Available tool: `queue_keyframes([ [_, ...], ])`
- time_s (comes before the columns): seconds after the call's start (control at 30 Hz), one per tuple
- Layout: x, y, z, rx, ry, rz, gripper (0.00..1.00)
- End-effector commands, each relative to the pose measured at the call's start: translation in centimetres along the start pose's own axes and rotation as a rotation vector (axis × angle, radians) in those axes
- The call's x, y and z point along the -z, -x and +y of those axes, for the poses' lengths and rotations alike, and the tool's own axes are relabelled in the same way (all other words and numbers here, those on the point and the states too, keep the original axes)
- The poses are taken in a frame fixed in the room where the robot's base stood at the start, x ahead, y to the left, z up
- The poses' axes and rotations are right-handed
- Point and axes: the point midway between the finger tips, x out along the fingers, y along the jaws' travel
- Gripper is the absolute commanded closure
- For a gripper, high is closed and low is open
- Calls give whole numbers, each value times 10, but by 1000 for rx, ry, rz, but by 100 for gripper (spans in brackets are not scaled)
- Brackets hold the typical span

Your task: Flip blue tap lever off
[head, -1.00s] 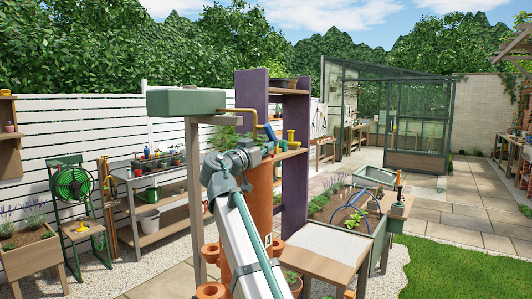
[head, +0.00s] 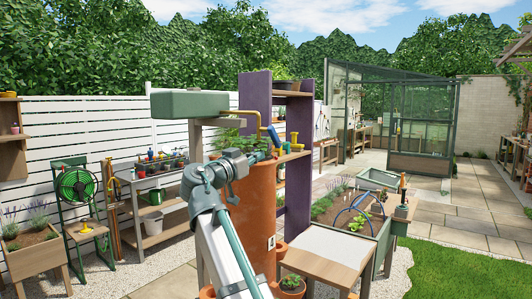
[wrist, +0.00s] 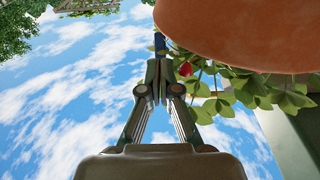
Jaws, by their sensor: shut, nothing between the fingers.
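The blue tap lever (head: 274,135) hangs at the end of the brass tap pipe (head: 246,113), which comes out of the green tank (head: 189,103). My gripper (head: 267,154) is just below the lever, over the rim of the tall terracotta planter (head: 258,205). In the wrist view my gripper (wrist: 160,88) points up with its fingers together and nothing between them. A small blue part, apparently the lever (wrist: 159,42), shows just beyond the fingertips. I cannot tell whether they touch.
The terracotta planter (wrist: 235,30) is close on the right in the wrist view, with leaves and a red strawberry (wrist: 185,69) beside the fingers. A purple shelf unit (head: 257,92) stands behind the tap. A wooden table (head: 322,254) is at the right.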

Motion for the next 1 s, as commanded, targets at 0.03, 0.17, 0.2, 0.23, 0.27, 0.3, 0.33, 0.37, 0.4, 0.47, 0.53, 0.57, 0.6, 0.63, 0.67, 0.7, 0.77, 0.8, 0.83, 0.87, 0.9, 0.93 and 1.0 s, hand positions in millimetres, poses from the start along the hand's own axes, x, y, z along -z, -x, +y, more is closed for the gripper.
queue_keyframes([
  [0.03, -1, 12, 1, 3, 0, 0, 100],
  [0.17, 0, 31, 0, 2, -1, 0, 100],
  [0.2, 0, 35, 0, 1, 0, 0, 100],
  [0.23, 0, 38, 0, 1, 0, 0, 100],
  [0.27, 0, 41, 0, 1, 0, 0, 100],
  [0.3, 0, 44, 0, 1, 0, 0, 100],
  [0.33, 0, 46, 0, 0, 0, 0, 100],
  [0.37, 0, 47, 0, 0, 0, 0, 100],
  [0.4, 0, 48, 0, 0, 0, 0, 100],
  [0.47, 0, 49, 0, 0, 0, 0, 100],
  [0.53, 0, 49, 0, 0, 0, 0, 100],
  [0.57, 0, 49, 0, 0, 0, 0, 100],
  [0.6, 0, 49, 0, 0, 0, 0, 100],
  [0.63, 0, 49, 0, 0, 0, 0, 100],
  [0.67, 0, 49, 0, 0, 0, 0, 100],
  [0.7, 0, 49, 0, 0, 0, 0, 100],
  [0.77, 1, 49, 0, 0, 0, 0, 100],
  [0.8, 2, 49, 0, 1, 0, 0, 100],
  [0.83, 3, 50, -1, 2, -1, 0, 100],
  [0.87, 5, 50, -2, 3, -1, 0, 100],
  [0.9, 8, 51, -3, 6, -1, 0, 100],
  [0.93, 10, 53, -4, 9, 0, 0, 100],
  [1.0, 17, 57, -8, 18, 1, -1, 100],
])
